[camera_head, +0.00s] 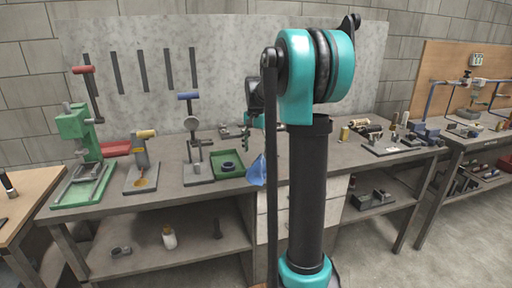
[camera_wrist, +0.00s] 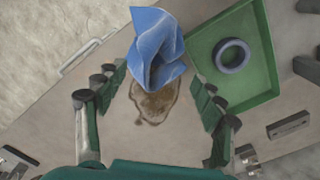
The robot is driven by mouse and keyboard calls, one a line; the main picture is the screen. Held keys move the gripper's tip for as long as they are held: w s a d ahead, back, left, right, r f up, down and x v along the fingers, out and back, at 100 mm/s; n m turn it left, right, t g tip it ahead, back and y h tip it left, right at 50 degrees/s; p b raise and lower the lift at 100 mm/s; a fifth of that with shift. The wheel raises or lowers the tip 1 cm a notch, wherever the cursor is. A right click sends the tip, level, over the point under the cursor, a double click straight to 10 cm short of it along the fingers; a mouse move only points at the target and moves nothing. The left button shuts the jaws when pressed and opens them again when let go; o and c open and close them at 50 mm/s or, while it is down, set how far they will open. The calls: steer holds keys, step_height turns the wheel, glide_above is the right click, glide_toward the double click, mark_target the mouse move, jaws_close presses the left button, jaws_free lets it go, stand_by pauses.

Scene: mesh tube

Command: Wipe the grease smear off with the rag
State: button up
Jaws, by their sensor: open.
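The blue rag (camera_wrist: 156,48) is a crumpled, peaked cloth at the top middle of the wrist view. In the head view the rag (camera_head: 258,171) shows beside the green tray, partly behind my arm. The brown grease smear (camera_wrist: 154,104) is on the grey bench just below the rag in the wrist view, and the rag overlaps its upper edge there. I cannot make out the smear in the head view. My gripper (camera_wrist: 157,68) is open, with its fingers on either side of the rag in the wrist view. I see no finger touching the rag.
The green tray (camera_wrist: 262,88) with a dark ring (camera_wrist: 232,55) is close to the right finger. A green press (camera_head: 80,150) and other hand tools stand on the bench to the left. Clamps and small parts (camera_head: 400,145) are on the right.

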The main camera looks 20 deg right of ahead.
steer(key=shift+f, duration=0.9)
jaws_close()
stand_by(0.5)
steer(key=shift+f, duration=0.2)
stand_by(1.3)
